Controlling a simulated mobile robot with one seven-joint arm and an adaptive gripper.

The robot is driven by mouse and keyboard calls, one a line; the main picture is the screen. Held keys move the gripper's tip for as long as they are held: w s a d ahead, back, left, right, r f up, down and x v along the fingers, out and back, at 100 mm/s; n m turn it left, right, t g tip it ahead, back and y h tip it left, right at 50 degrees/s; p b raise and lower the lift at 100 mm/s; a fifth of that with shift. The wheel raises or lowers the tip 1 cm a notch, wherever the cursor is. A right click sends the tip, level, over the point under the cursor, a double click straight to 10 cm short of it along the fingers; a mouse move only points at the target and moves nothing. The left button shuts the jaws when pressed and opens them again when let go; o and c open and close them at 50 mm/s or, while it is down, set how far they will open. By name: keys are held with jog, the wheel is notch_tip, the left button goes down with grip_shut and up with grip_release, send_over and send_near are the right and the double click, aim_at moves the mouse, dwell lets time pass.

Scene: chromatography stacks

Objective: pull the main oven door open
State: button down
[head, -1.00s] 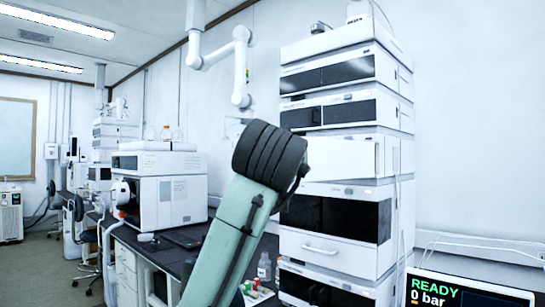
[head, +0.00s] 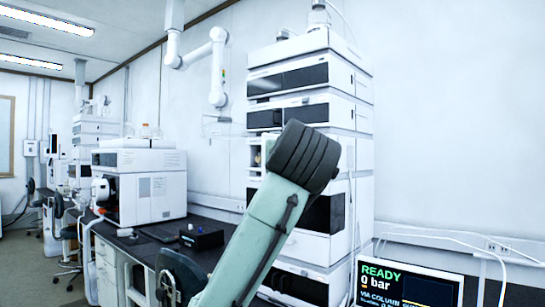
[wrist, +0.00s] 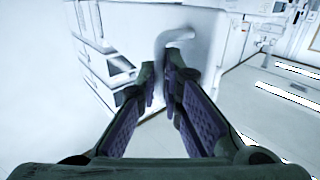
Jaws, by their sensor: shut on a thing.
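The main oven is the white module partway up the instrument stack. In the wrist view a white door panel (wrist: 203,24) with a grey curved handle (wrist: 174,40) fills the upper middle. My gripper (wrist: 158,76) is closed at the lower end of this handle and shut on it. The exact contact is hard to see.
Stack modules with dark fronts (head: 290,78) rise above the oven. A black box (head: 201,239) lies on the dark bench (head: 150,250) left of my arm. A white instrument (head: 140,185) stands farther left. A pressure screen (head: 410,285) is at lower right.

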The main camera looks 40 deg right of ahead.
jog(key=shift+s+d+r, duration=0.3)
jog(key=shift+s+d, duration=0.15)
jog(key=c, duration=2.2)
grip_release()
jog(key=shift+o, duration=1.3)
jog(key=shift+w+d+f, duration=0.1)
jog(key=shift+d, duration=0.2)
jog(key=shift+o, duration=1.1)
jog(key=shift+a, duration=0.1)
jog(key=shift+a, duration=0.1)
